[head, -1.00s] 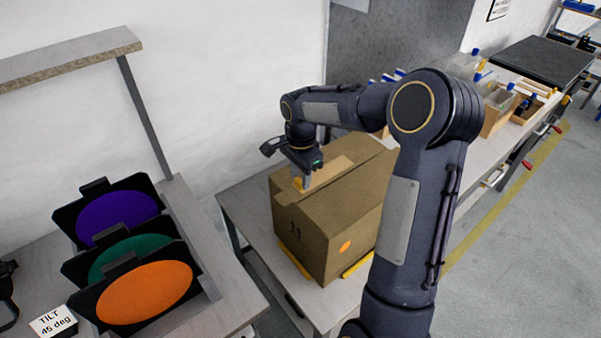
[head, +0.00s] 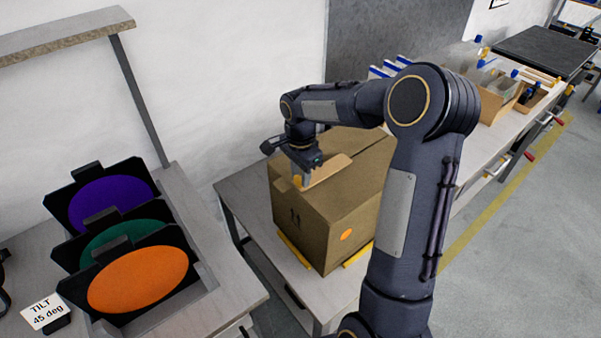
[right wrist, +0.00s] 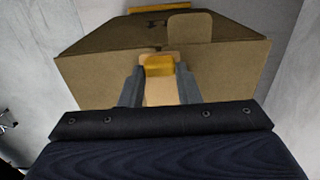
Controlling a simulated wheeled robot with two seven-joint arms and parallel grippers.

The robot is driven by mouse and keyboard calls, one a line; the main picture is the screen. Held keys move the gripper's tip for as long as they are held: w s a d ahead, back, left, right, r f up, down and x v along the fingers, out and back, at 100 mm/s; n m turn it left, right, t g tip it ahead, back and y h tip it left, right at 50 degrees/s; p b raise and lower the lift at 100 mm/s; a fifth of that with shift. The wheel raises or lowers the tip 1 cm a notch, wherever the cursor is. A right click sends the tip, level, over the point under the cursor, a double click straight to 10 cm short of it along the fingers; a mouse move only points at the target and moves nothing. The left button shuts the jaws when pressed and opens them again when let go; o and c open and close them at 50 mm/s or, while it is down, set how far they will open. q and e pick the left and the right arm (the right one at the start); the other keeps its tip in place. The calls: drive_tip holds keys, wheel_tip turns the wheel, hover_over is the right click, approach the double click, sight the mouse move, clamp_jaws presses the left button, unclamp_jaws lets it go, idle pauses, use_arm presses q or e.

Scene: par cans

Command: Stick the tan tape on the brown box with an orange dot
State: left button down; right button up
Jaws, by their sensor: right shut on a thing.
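The brown box (head: 312,222) stands on a grey table, its orange dot (head: 346,234) on the side facing me. My right gripper (head: 300,180) is above the near left part of the box top, pointing down. It is shut on the tan tape (head: 330,170), a flat strip with a yellow end piece (right wrist: 160,66) between the fingers. The strip reaches right over the box top. I cannot tell whether it touches the cardboard. The box also shows in the right wrist view (right wrist: 90,75). My left gripper is out of view.
Yellow strips (head: 294,250) lie along the box's base on the table (head: 240,190). At left, a bench holds purple, green and orange discs (head: 137,280) in black frames, with a "TILT 45 deg" sign (head: 45,311). A wall is behind; small open boxes (head: 497,100) stand farther right.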

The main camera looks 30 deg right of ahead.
drive_tip(key=shift+f+b, duration=0.4)
drive_tip(key=shift+f, duration=0.15)
idle(1.1)
drive_tip(key=o, duration=1)
drive_tip(key=shift+r, duration=0.2)
wheel_tip(320, 180, up, 8)
drive_tip(key=shift+f, duration=0.2)
drive_tip(key=s+a+r+n+t+y, duration=0.1)
drive_tip(key=s+a+r+n+t, duration=0.2)
drive_tip(key=s, duration=0.4)
drive_tip(key=s+a+r+n+y, duration=0.1)
drive_tip(key=s+a+r+n, duration=0.15)
drive_tip(key=s+n, duration=0.35)
drive_tip(key=s+a+f+n+t, duration=0.1)
drive_tip(key=s+a+n, duration=0.1)
drive_tip(key=s, duration=0.2)
drive_tip(key=s+a+f+n+y, duration=0.1)
drive_tip(key=s+a+f+n, duration=0.1)
drive_tip(key=s+a, duration=0.1)
drive_tip(key=s+a+f+n+t, duration=0.1)
drive_tip(key=s+a+n, duration=0.1)
drive_tip(key=s, duration=0.3)
drive_tip(key=shift+a+f+t+y, duration=0.15)
drive_tip(key=shift+f+t+y, duration=0.15)
drive_tip(key=shift+y, duration=0.1)
